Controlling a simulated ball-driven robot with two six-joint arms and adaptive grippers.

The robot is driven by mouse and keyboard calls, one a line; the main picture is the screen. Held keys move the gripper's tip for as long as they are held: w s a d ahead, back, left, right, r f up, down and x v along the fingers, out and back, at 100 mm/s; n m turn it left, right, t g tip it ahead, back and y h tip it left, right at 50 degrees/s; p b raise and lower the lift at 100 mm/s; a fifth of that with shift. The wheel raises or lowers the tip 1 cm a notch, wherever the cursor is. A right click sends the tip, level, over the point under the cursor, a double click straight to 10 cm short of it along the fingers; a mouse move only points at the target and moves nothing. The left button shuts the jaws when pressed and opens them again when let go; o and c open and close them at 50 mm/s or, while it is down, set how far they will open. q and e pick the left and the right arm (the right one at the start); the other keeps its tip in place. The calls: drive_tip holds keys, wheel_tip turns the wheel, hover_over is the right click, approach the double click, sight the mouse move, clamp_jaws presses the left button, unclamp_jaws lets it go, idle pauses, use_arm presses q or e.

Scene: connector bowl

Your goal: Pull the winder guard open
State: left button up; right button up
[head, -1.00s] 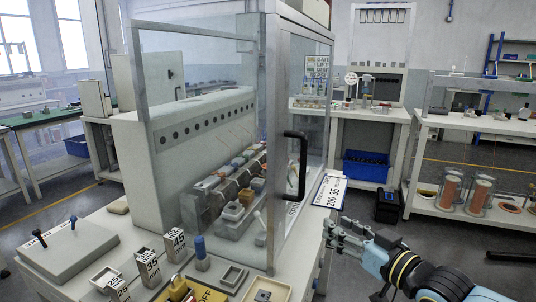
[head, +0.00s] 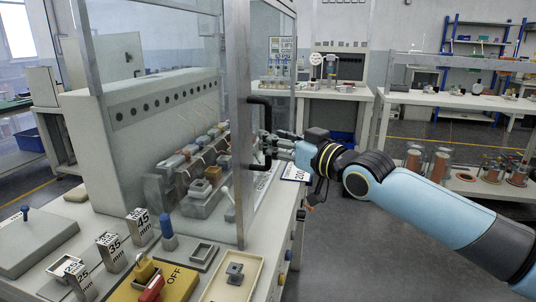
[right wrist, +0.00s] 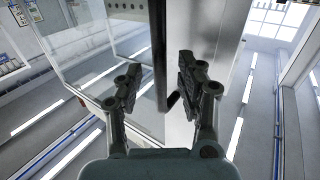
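The winder guard (head: 238,60) is a clear-panelled enclosure with grey metal frame posts, standing over the winder on the white bench. Its black upright handle (head: 267,118) is on the near corner post, and the guard looks closed there. My right gripper (head: 270,144) is at the handle's lower half, reaching in from the right. In the right wrist view my gripper (right wrist: 158,78) has its two fingers apart, with the dark handle bar (right wrist: 161,45) seen between them. I cannot tell whether a finger touches it. My left gripper is not in view.
Height blocks (head: 141,228), a yellow OFF plate (head: 178,282) and a cream tray (head: 222,291) lie at the bench front. Floor to the right of the bench is open.

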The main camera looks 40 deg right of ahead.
drive_tip(key=shift+w+a+b, duration=0.2)
drive_tip(key=shift+w+b, duration=0.35)
drive_tip(key=shift+w, duration=0.9)
drive_tip(key=shift+c, duration=0.5)
clamp_jaws()
